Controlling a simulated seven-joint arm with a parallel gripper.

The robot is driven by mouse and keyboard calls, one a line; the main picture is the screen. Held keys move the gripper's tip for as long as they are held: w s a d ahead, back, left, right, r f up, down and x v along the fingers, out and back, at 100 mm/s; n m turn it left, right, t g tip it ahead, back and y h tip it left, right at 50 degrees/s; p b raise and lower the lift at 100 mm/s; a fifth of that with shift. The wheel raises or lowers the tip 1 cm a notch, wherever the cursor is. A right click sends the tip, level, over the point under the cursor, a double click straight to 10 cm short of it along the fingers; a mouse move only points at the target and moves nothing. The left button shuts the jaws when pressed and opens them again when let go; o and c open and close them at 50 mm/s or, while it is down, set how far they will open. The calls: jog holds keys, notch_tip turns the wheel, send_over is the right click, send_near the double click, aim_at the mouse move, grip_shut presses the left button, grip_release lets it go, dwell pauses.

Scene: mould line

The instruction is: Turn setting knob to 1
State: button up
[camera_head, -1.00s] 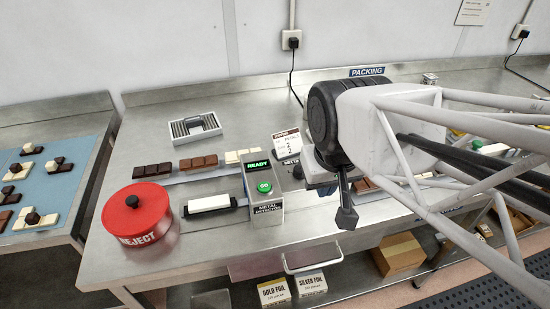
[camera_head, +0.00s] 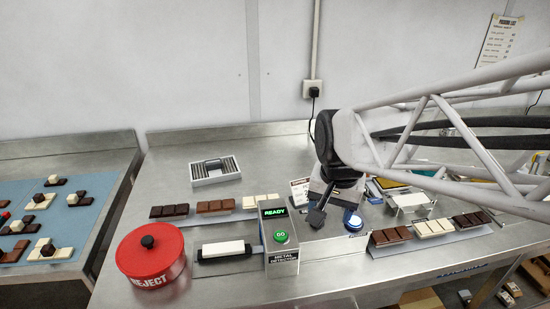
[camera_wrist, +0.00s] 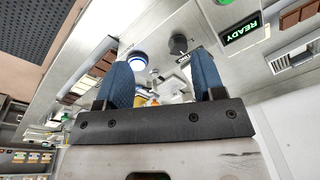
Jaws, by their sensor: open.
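My gripper (camera_head: 316,212) hangs above the bench just right of the metal detector in the head view. Its two blue fingers stand apart with nothing between them in the wrist view (camera_wrist: 162,75). A dark round knob (camera_wrist: 179,45) shows beyond the fingertips in the wrist view, set on a pale metal surface; its pointer and setting marks are too small to read. The fingers look apart from it.
The metal detector (camera_head: 280,240) has a green lit READY display and a green button. A red REJECT tin (camera_head: 151,262) stands left. Chocolate bars lie on rails behind the detector and to the right (camera_head: 435,228). A small card (camera_head: 300,188) stands behind my gripper.

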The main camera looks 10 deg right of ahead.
jog(key=w+f+m, duration=0.1)
jog(key=w, duration=0.1)
jog(key=w+d+f+m, duration=0.1)
jog(key=w+m, duration=0.1)
jog(key=w, duration=0.1)
jog(key=w+f+m+g, duration=0.1)
jog(key=w+m, duration=0.1)
jog(key=w, duration=0.1)
jog(key=shift+w+d+f, duration=0.2)
jog(key=shift+w+f, duration=0.05)
jog(key=shift+f, duration=0.1)
jog(key=shift+w+a+f, duration=0.1)
jog(key=shift+w+f, duration=0.05)
jog(key=shift+f, duration=3.75)
jog(key=c, duration=0.9)
jog(key=shift+c, duration=0.2)
